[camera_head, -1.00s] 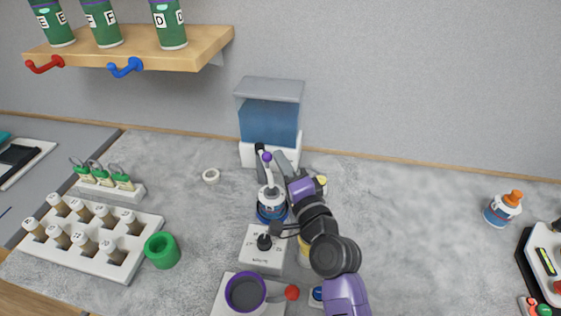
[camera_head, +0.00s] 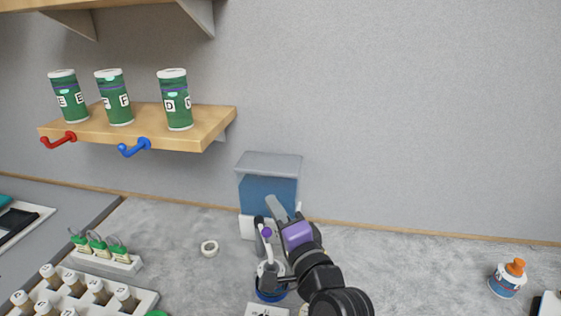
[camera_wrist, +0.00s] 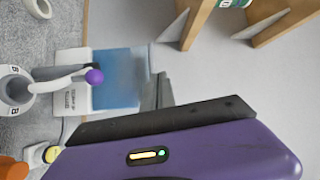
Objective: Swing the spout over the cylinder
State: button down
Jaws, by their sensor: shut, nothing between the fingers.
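A dispenser with a blue tank (camera_head: 262,193) on a white base (camera_head: 247,228) stands against the back wall. A dark upright piece (camera_head: 259,224) shows in front of it; I cannot tell if this is the spout.
A shelf (camera_head: 205,120) with green canisters and hooks is on the wall at left. A bottle rack (camera_head: 145,300), a green-capped holder (camera_head: 122,264) and a white ring (camera_head: 209,248) lie left. An orange-capped bottle (camera_head: 508,280) is far right.

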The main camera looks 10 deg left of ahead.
notch_tip(320, 180, up, 10)
jog(key=d, duration=0.1)
jog(key=shift+w+r, duration=0.25)
jog(key=shift+w, duration=0.15)
jog(key=shift+d, duration=0.15)
